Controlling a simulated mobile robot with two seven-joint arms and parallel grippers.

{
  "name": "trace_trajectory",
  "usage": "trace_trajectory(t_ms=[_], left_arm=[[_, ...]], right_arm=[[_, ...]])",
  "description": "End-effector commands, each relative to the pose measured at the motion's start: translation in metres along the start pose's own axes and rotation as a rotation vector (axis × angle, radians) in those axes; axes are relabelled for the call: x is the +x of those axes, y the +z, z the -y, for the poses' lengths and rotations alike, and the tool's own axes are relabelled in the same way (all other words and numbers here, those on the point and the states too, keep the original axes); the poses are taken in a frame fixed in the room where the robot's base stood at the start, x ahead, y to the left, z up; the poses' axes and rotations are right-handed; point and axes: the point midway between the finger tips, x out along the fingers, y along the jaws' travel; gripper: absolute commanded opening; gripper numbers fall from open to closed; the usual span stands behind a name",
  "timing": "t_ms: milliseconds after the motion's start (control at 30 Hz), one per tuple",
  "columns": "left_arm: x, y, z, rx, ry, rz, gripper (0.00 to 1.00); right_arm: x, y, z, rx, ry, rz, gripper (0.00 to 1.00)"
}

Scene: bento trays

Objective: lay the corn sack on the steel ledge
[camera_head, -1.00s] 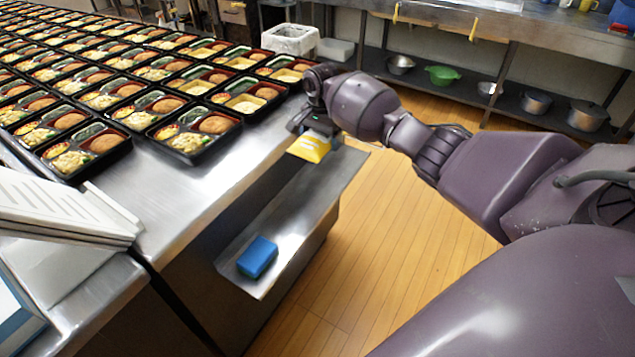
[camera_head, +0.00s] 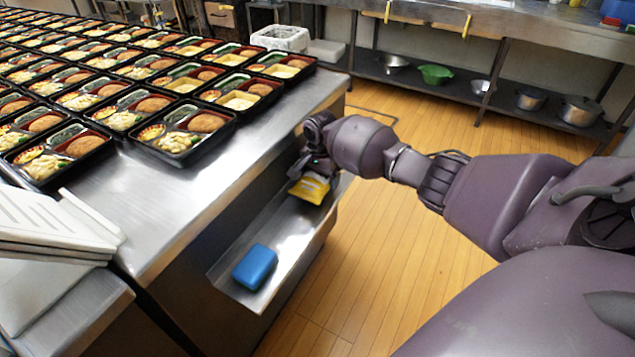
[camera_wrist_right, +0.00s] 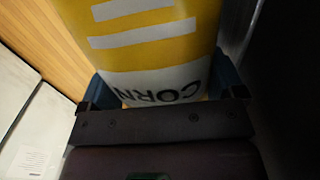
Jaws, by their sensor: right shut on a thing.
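The corn sack is a yellow and white packet (camera_head: 310,189) with "CORN" printed on it; it also fills the upper middle of the right wrist view (camera_wrist_right: 150,50). My right gripper (camera_head: 312,174) is shut on the sack, with a finger on either side of it in the wrist view. The steel ledge (camera_head: 292,228) is a narrow shelf along the side of the counter, below its top. The sack is at the far end of the ledge, over or on it; I cannot tell whether it touches. My left gripper is not in view.
A blue block (camera_head: 255,266) lies on the near end of the ledge. The ledge between it and the sack is bare. The steel counter (camera_head: 185,215) above holds many bento trays (camera_head: 182,135). Wooden floor (camera_head: 370,270) is open to the right.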

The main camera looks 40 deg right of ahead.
Motion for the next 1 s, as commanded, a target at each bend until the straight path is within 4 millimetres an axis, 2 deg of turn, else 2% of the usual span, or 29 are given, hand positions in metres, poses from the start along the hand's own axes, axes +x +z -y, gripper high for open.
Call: trace_trajectory(t_ms=[33,100,333,567,600,633,1000], left_arm=[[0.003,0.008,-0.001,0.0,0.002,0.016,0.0],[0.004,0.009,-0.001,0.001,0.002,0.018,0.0],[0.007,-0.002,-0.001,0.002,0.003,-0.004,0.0],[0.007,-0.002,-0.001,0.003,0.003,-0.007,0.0],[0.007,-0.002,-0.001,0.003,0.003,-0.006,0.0],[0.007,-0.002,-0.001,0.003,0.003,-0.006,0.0],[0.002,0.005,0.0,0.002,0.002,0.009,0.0]], right_arm=[[0.015,0.0,-0.001,0.0,0.007,0.003,0.53],[0.02,0.0,-0.001,0.0,0.006,0.002,0.53],[0.017,0.0,0.001,0.0,-0.002,-0.001,0.53],[0.021,0.0,0.001,0.0,-0.001,-0.001,0.53],[0.021,0.0,0.0,0.0,-0.001,-0.001,0.94],[0.021,0.0,0.0,0.0,0.0,-0.001,0.99],[0.016,0.0,0.0,0.0,0.0,-0.001,1.0]])
